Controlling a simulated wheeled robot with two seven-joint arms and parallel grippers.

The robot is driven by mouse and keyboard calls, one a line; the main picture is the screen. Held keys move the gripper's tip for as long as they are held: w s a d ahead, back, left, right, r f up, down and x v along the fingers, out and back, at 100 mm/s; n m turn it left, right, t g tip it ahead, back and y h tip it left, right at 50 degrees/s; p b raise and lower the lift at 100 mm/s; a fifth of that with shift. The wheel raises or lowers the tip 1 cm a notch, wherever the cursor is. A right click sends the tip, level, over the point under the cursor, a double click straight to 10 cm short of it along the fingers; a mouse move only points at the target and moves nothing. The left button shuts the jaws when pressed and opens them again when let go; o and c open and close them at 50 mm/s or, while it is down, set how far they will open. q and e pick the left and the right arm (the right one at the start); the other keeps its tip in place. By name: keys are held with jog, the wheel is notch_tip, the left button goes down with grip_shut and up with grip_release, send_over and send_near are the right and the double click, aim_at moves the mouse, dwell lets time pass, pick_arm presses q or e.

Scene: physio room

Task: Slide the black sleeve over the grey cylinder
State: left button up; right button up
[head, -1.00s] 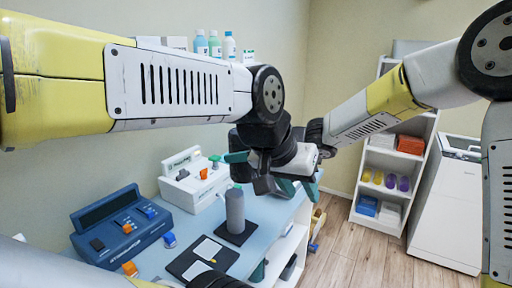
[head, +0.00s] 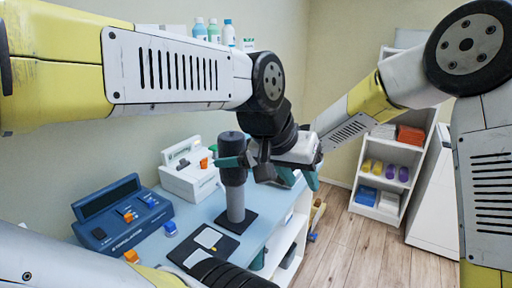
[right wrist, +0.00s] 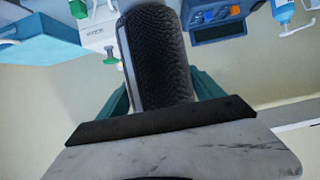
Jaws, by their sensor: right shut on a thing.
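The black sleeve (head: 231,146) is upright, directly above the grey cylinder (head: 236,205), its lower end level with the cylinder's top. I cannot tell how far the sleeve is around it. The cylinder stands upright on a dark square base (head: 250,218) on the table. My right gripper (head: 233,162) is shut on the sleeve. In the right wrist view the textured sleeve (right wrist: 157,60) lies between its teal fingers.
The blue table (head: 270,240) holds a blue device (head: 120,215), a white device (head: 190,172) and a black tray (head: 188,258) in front of the cylinder. Bottles (head: 213,31) stand behind my arm. A white shelf (head: 350,200) is at right.

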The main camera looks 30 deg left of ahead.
aim_at(235, 196)
jog(key=shift+f, duration=6.8)
jog(key=shift+d, duration=0.15)
jog(key=shift+f, duration=0.45)
jog(key=o, duration=1.7)
jog(key=v, duration=0.7)
jog(key=shift+d+r, duration=0.15)
jog(key=shift+d, duration=0.2)
